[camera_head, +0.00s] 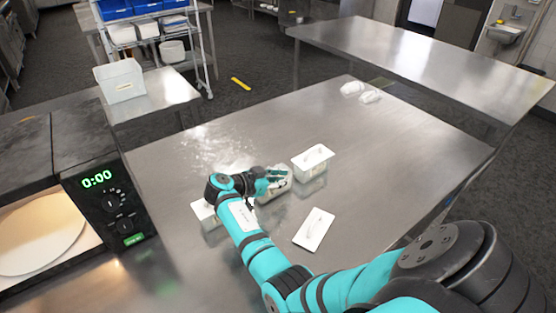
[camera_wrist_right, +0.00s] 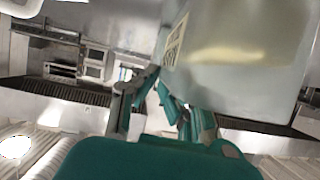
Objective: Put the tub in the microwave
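The microwave (camera_head: 104,178) stands at the left edge of the head view, its green display reading 0:00. Its cavity is open to view and shows a pale round turntable (camera_head: 38,236). A white tub (camera_head: 312,163) stands on the steel table near the middle. Another tub (camera_head: 276,192) is right at my right gripper (camera_head: 277,177), and a third white tub (camera_head: 203,211) is partly behind my arm. In the wrist view, a translucent tub (camera_wrist_right: 240,65) with a label and pale yellow contents fills the upper right, close to the fingers (camera_wrist_right: 157,100). Whether they grip it is unclear. My left gripper is out of view.
Small white wrapped-looking items (camera_head: 353,89) lie at the far edge. A clear bin (camera_head: 120,81) stands on a side table. The table's right half is mostly clear.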

